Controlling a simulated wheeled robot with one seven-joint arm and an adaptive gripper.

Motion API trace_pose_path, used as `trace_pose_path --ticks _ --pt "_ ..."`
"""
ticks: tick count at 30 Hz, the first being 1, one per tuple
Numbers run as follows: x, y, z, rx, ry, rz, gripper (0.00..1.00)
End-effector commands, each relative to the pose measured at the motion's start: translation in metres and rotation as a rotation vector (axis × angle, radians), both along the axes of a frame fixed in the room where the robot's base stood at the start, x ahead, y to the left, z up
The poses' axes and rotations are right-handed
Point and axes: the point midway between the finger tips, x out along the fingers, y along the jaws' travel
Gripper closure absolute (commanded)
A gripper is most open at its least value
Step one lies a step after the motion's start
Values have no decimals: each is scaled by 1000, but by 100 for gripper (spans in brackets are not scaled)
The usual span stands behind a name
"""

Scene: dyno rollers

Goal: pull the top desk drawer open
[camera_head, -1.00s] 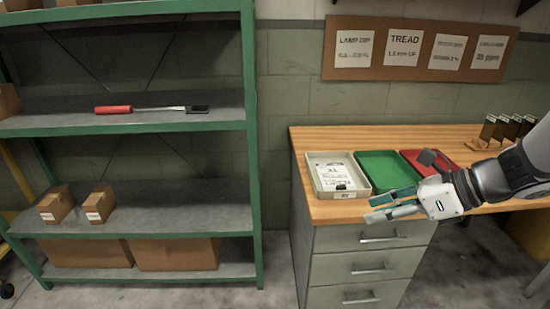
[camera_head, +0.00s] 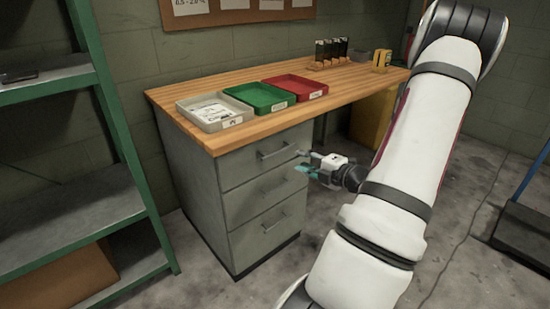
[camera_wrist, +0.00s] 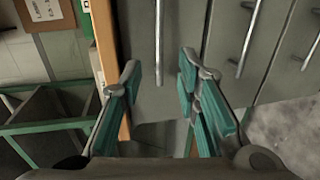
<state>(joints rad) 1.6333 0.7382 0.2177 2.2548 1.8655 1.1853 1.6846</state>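The top desk drawer (camera_head: 250,160) is in the grey cabinet under the wooden desktop and looks flush with the drawers below. Its bar handle (camera_head: 277,150) also shows in the wrist view (camera_wrist: 159,40). My gripper (camera_head: 304,161) is open and empty, just right of the cabinet front near the top handle's height. In the wrist view, the top handle lies ahead, between the lines of my two spread fingers (camera_wrist: 159,66). The fingers look apart from it; the exact gap is hard to tell.
Two lower drawer handles (camera_head: 273,186) (camera_head: 273,223) sit below. Grey, green (camera_head: 262,97) and red (camera_head: 296,87) trays stand on the desktop (camera_head: 225,138). A green-framed shelf (camera_head: 118,130) stands at left. The floor before the drawers looks clear.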

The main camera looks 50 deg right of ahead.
Motion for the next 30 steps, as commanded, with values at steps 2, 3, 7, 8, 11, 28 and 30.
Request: trace_pose_path --ticks 2,3,7,8,11,28,30 --pt "15 -2 -5 -2 -1 5 70" --pt "23 -4 -7 -2 0 5 70" --pt "48 -10 -12 -3 -1 6 70" --pt "53 -11 -13 -3 -1 6 70" --pt "72 -16 -17 -4 -1 6 70" --pt "112 -26 -23 -2 2 4 70" --pt "112 -26 -23 -2 2 4 70"
